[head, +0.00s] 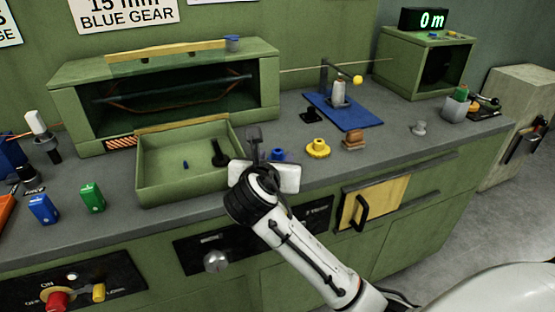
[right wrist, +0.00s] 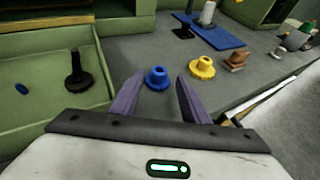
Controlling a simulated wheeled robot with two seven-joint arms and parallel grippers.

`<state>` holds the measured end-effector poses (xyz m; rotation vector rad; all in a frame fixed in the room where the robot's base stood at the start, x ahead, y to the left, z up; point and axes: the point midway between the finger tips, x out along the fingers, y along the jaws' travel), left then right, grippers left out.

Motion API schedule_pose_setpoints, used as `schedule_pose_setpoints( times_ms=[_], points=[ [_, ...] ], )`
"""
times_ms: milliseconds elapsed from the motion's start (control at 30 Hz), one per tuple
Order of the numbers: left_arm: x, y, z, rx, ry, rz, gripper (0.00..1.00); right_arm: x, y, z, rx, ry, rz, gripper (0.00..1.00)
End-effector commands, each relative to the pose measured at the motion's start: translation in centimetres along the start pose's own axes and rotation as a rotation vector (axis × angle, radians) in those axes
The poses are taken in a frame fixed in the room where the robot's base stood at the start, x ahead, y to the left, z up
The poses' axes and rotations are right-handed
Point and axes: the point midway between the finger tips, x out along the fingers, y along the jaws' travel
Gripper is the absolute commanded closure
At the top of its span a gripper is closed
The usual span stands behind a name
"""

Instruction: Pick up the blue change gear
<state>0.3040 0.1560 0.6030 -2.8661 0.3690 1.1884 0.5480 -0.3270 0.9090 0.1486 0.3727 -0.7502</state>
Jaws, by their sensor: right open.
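The blue change gear (right wrist: 157,78) stands on the grey bench top, with a stepped, knob-like shape. In the right wrist view it shows between and beyond the two fingers of my right gripper (right wrist: 155,97), which is open and empty. In the head view the blue gear (head: 277,155) is partly hidden behind my right gripper (head: 266,150), just right of the green tray. I cannot tell the exact gap between fingers and gear. My left gripper is not in view.
A yellow gear (head: 318,148) stands close right of the blue one, then a brown stacked piece (head: 353,140). The green tray (head: 165,195) with a black part lies to the left. A blue plate (head: 345,112) with a spool is behind. The bench's front edge is near.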

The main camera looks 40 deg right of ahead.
Motion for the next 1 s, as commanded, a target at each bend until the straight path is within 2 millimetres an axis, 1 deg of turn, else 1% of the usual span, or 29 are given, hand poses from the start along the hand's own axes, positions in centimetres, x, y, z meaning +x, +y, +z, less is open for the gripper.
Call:
schedule_pose_setpoints(
  times_ms=[33,100,200,300,467,500,567,700,733,1000],
  points=[
    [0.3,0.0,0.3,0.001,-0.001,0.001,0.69,1.0,0.0,-0.2,0.0,0.0,-0.002,0.58],
    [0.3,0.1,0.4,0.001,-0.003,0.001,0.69,2.0,0.1,-0.1,0.0,0.0,-0.001,0.58],
    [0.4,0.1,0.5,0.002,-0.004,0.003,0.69,3.0,0.1,-0.1,-0.001,-0.001,0.0,0.58],
    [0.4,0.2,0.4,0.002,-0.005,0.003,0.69,3.3,0.1,-0.1,-0.001,0.001,0.001,0.58],
    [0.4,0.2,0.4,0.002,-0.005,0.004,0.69,3.3,0.1,-0.1,0.0,0.001,0.001,0.58],
    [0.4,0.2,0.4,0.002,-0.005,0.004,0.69,3.3,0.1,-0.1,0.0,0.001,0.001,0.62],
    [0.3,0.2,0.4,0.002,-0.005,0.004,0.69,3.3,0.1,-0.1,0.0,0.001,0.001,0.72],
    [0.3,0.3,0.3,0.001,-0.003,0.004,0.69,3.3,0.1,-0.1,0.0,0.0,0.002,0.96],
    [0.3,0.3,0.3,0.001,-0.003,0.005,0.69,3.3,0.1,-0.1,0.0,0.0,0.002,1.0],
    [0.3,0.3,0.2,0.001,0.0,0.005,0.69,3.2,0.1,0.2,0.001,-0.001,0.002,1.0]
  ],
)
